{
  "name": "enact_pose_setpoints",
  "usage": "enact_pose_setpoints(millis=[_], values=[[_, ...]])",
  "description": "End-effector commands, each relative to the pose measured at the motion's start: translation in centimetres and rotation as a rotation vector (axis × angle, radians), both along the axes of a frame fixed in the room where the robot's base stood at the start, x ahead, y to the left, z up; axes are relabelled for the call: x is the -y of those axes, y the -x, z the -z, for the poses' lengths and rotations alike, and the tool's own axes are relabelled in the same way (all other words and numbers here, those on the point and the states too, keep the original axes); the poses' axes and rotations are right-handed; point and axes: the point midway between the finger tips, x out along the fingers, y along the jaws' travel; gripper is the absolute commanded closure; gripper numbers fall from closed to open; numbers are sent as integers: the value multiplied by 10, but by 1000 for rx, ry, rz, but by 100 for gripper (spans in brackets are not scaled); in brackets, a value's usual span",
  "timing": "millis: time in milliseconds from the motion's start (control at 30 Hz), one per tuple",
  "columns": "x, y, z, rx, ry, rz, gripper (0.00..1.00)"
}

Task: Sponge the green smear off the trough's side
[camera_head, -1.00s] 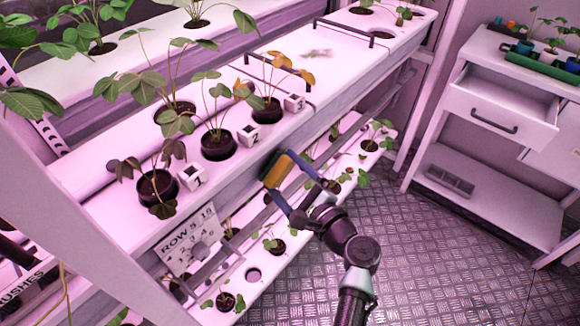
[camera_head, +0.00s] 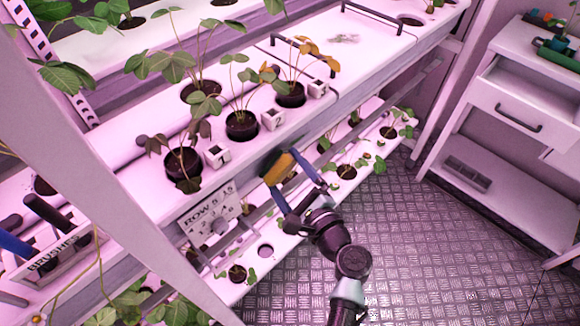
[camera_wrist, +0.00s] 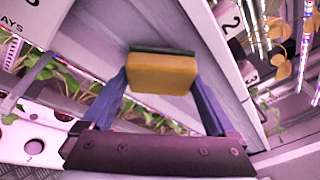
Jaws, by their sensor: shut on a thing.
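My gripper (camera_head: 282,172) has blue fingers and is shut on a yellow sponge (camera_head: 276,167) with a dark green scouring layer. In the wrist view the sponge (camera_wrist: 163,74) sits between both fingers, its green layer facing away from me toward the trough. The white trough (camera_head: 310,98) runs diagonally across the head view. The sponge is at its grey side face (camera_wrist: 150,25), below the number 2 cube; I cannot tell whether it touches. I see no clear green smear on the side; the sponge could hide it. A grey-green smudge (camera_head: 343,39) shows on the trough's top.
Potted plants (camera_head: 241,125) and numbered cubes (camera_head: 217,155) line the trough's top. A lower planted trough (camera_head: 290,218) runs beneath. A brushes holder (camera_head: 62,262) is at left. The floor (camera_head: 430,235) is clear.

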Motion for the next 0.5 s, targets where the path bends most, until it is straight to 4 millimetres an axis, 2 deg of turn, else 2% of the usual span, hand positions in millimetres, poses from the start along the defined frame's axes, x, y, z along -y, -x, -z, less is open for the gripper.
enact_pose_setpoints(millis=[167,500], values=[[0,1,0,0,0,-1,52],[23,22,8,-1,0,2,52]])
